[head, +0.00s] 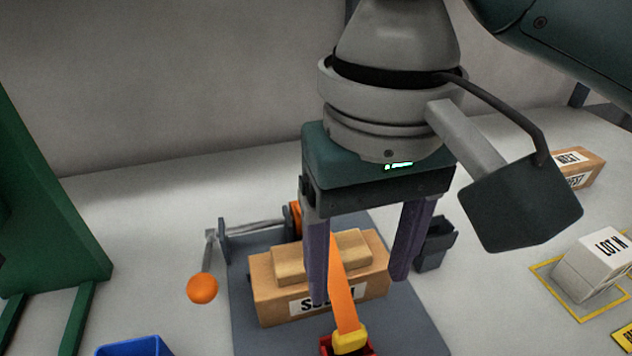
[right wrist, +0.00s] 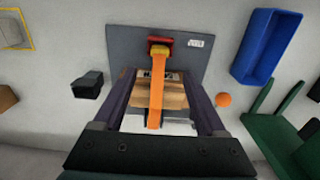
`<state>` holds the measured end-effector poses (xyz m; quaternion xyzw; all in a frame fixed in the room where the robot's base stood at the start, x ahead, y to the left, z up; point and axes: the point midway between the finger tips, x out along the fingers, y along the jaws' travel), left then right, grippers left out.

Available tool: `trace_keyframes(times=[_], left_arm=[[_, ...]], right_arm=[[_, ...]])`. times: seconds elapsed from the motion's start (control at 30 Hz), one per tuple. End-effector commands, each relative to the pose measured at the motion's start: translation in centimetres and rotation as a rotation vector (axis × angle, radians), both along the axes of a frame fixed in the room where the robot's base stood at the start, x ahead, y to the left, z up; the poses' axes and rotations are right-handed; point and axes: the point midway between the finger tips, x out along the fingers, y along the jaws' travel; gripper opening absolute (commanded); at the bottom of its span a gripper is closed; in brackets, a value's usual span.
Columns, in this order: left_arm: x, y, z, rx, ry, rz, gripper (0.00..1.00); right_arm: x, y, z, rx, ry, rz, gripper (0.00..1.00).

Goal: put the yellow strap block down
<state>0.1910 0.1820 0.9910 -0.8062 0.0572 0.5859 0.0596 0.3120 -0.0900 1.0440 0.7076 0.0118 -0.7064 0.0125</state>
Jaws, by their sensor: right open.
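The yellow strap block (head: 349,340) is at the near end of the orange strap (head: 342,290), at the red holder (head: 326,347) on the grey base plate. In the right wrist view the yellow block (right wrist: 160,52) touches the red holder (right wrist: 160,40). The strap runs over a cardboard box (head: 265,290) with a smaller carton (head: 290,268) on top. My right gripper (head: 358,288) is open, its fingers pointing down above the box. The strap shows between the fingers, and the block is apart from them. My left gripper is out of view.
A crank with an orange knob (head: 202,289) is left of the box. A blue bin (head: 135,346) stands near left, a green frame (head: 50,180) at far left. A dark open container (head: 436,245) is right of the plate. A white LOT N box (head: 592,265) is farther right.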

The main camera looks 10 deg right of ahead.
Motion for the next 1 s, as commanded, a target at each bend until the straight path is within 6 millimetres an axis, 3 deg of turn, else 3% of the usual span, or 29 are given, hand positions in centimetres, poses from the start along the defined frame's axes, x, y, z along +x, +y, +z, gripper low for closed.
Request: trace_keyframes(times=[0.23,0.4,0.53,0.67,0.9,1.0], left_arm=[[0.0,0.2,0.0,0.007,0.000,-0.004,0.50],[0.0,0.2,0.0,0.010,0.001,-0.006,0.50],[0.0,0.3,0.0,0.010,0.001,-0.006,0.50],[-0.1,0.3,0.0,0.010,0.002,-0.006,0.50],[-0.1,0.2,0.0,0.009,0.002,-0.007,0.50],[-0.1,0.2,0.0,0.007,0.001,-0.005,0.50]], right_arm=[[-0.6,0.7,0.0,0.030,-0.002,0.026,0.74],[-3.1,3.4,-1.8,0.190,-0.052,0.130,0.74],[-5.0,3.8,-2.9,0.295,-0.155,0.167,0.74],[-6.9,0.9,-4.0,0.278,-0.255,0.148,0.74],[-11.0,-7.1,-5.2,0.069,-0.314,0.126,0.74],[-11.9,-8.9,-5.2,0.015,-0.313,0.132,0.74]])
